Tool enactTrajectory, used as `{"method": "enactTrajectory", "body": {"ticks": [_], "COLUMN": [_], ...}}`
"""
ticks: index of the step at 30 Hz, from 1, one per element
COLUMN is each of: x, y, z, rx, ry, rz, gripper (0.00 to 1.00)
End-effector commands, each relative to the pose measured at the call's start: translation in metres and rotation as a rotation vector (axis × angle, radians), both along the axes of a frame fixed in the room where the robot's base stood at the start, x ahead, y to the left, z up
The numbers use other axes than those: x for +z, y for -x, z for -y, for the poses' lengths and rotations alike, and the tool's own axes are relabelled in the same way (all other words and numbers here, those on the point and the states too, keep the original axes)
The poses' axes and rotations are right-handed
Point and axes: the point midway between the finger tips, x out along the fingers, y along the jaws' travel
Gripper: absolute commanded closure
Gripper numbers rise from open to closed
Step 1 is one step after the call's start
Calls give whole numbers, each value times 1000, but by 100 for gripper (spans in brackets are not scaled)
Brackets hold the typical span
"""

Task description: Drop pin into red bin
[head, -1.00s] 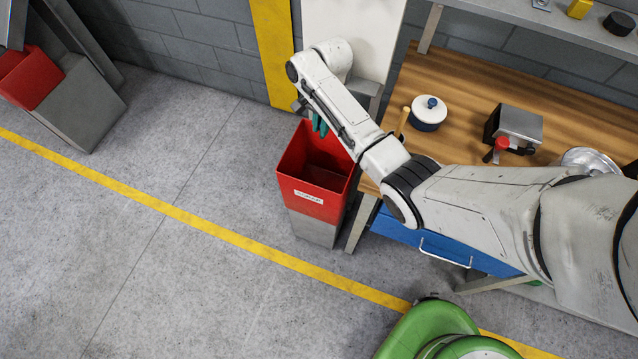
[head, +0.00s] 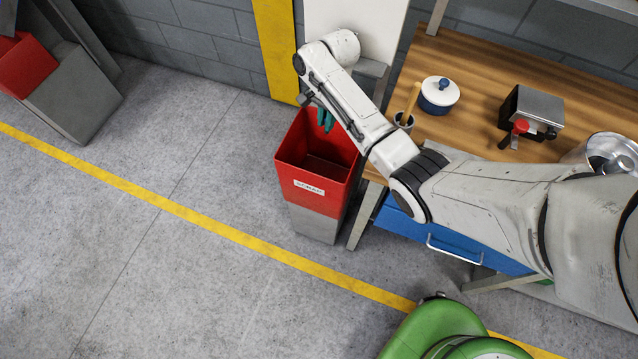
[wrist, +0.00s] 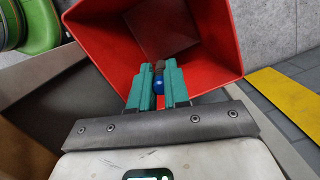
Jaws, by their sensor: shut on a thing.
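The red bin (head: 310,188) stands on the floor beside the workbench, with a grey lower part and a "SCRAP" label on its front. Its open mouth also shows in the wrist view (wrist: 110,55), and I see nothing lying inside. My gripper (wrist: 158,80), with teal fingers, is over the bin's mouth near its back right side in the head view. The fingers are shut on a small pin (wrist: 159,84) with a blue part and a brownish end pointing into the bin. In the head view the fingers (head: 325,120) partly show and the pin cannot be made out.
The wooden workbench (head: 460,70) is right of the bin and holds a white and blue pot (head: 439,97), a grey box-like device (head: 533,112) and a metal bowl (head: 610,153). The floor in front is clear.

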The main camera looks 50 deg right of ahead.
Motion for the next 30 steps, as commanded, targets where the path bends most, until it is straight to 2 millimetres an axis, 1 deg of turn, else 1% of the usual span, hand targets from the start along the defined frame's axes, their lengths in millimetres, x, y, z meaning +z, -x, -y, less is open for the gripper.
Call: {"method": "enactTrajectory", "body": {"ticks": [5, 6, 12, 15, 23, 26, 29, 30], "x": [1, 1, 1, 1, 2, 10, 25, 33], "y": [0, 0, 0, 0, 0, -1, -1, -1], "z": [0, 0, 0, 0, 0, 2, 4, 5], "rx": [0, 0, 0, 0, 0, -1, 0, -1], "ry": [0, 0, 0, 0, 0, 0, 2, 2], "rz": [1, 0, 0, 0, 0, 1, 3, 4], "gripper": [100, 81, 62, 54, 54, 54, 54, 54]}}
